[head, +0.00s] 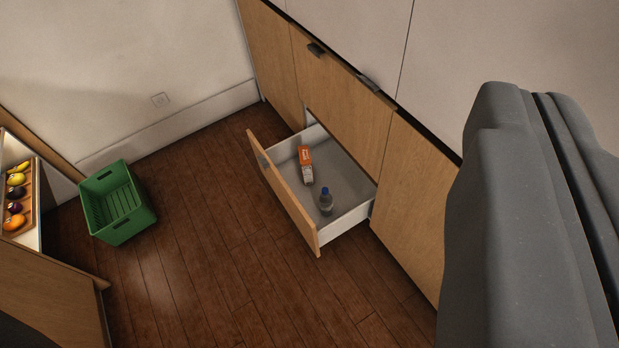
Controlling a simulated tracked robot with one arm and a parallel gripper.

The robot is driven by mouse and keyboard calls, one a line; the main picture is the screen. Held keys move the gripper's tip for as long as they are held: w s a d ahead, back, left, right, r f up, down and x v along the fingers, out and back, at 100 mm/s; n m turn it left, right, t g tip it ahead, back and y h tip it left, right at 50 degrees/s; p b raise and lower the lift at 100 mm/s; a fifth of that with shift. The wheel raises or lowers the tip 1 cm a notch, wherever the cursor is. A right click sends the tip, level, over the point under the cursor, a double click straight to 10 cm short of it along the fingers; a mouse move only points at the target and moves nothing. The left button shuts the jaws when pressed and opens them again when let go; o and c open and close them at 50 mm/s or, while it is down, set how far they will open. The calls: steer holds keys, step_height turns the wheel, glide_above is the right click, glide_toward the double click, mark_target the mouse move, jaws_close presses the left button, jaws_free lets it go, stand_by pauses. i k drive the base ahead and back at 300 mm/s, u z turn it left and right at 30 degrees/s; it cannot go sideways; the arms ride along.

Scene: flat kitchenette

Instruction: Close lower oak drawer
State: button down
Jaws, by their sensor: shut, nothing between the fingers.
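The lower oak drawer (284,194) stands pulled well out of the oak cabinet row, in the middle of the view. Its front panel faces left and down in the picture, and its white side wall (345,224) shows. An orange and white carton (305,165) and a small clear bottle with a blue cap (326,203) are inside on the grey bottom. My gripper (535,100) is a large dark grey shape at the right edge, close to the camera. It is shut and empty, apart from the drawer, and covers part of the cabinets behind it.
A green crate (118,203) sits on the wooden floor at left. Beside it, an oak unit (50,290) holds a tray of fruit (17,195). The floor (215,240) between crate and drawer is clear. A closed oak drawer (340,85) is above the open one.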

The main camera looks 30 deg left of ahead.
mark_target(353, 195)
steer(key=u, duration=0.35)
steer(key=i, duration=1.2)
steer(key=u, duration=0.75)
